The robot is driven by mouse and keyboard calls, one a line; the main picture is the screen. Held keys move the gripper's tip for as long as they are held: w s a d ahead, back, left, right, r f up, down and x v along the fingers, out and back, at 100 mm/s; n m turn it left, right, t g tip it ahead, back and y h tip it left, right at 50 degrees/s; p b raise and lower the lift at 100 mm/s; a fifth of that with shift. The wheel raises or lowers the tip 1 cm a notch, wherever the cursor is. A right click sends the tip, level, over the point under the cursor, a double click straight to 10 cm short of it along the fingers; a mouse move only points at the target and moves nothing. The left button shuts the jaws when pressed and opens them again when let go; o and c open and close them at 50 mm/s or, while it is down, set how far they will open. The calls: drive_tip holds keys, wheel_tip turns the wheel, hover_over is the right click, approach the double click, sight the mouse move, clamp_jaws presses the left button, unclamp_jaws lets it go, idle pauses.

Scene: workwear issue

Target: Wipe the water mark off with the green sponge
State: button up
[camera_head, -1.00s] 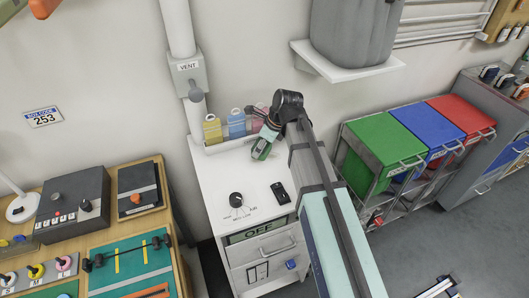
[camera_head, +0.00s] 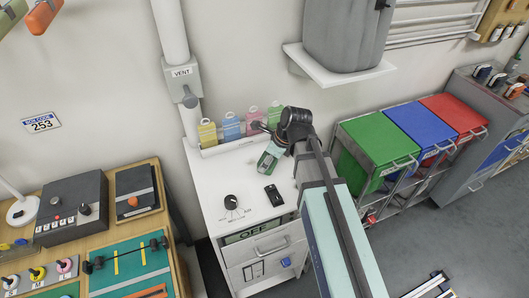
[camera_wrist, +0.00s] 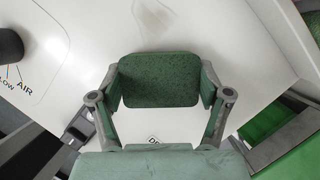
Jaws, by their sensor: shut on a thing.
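A dark green sponge (camera_wrist: 158,82) sits between the two fingers of my gripper (camera_wrist: 160,96), which is shut on its sides. In the head view my gripper (camera_head: 277,150) is over the back right of the white cabinet top (camera_head: 219,180), and the sponge is mostly hidden there. A faint grey smudge, apparently the water mark (camera_wrist: 156,14), lies on the white top just beyond the sponge in the wrist view. The sponge does not cover the visible part of it. I cannot tell whether the sponge touches the surface.
A black knob (camera_head: 231,201) and a small black device (camera_head: 274,195) are on the front of the cabinet top. Several coloured tags (camera_head: 231,126) stand along its back edge. Green (camera_head: 377,141), blue (camera_head: 420,130) and red (camera_head: 453,112) bins stand to the right.

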wheel_tip(320, 180, up, 3)
drive_tip(key=shift+f+p, duration=0.1)
drive_tip(key=shift+p, duration=0.75)
wheel_tip(320, 180, up, 5)
drive_tip(key=p, duration=0.5)
drive_tip(key=shift+r, duration=0.2)
